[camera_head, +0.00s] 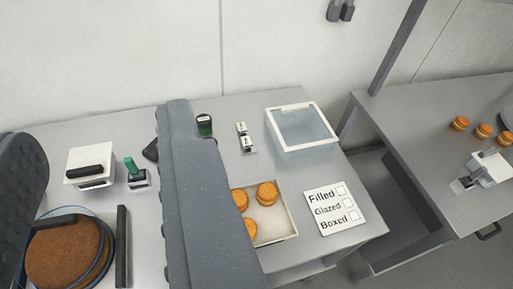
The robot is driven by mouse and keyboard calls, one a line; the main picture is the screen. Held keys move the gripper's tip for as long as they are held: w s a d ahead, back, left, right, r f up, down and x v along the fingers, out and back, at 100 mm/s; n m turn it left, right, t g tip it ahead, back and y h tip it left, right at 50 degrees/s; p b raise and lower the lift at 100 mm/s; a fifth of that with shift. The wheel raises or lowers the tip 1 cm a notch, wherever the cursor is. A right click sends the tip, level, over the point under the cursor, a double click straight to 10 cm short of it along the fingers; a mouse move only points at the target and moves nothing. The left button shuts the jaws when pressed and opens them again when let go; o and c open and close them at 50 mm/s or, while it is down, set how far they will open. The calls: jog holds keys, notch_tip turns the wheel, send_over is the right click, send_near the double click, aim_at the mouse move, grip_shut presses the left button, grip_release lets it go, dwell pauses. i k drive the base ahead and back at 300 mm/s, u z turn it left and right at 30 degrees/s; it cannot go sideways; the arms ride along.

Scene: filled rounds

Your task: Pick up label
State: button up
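A white card (335,208) printed "Filled", "Glazed" and "Boxed", each with an empty checkbox, lies flat near the front right corner of the grey table. It is the clearest label in view. My gripper (100,125) shows as two dark grey fingers at the left, spread wide apart with nothing held between them. The card is to the right of the right finger and apart from it. That finger hides part of the table and the left side of a tray of round pastries.
The pastry tray (284,238) is immediately left of the card. A clear white-rimmed box (301,146) stands behind it. A second table (435,170) stands right, across a gap.

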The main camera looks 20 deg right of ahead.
aim_at(246, 142)
jog(key=u, duration=0.1)
jog(key=i, duration=0.9)
jog(key=z, duration=0.05)
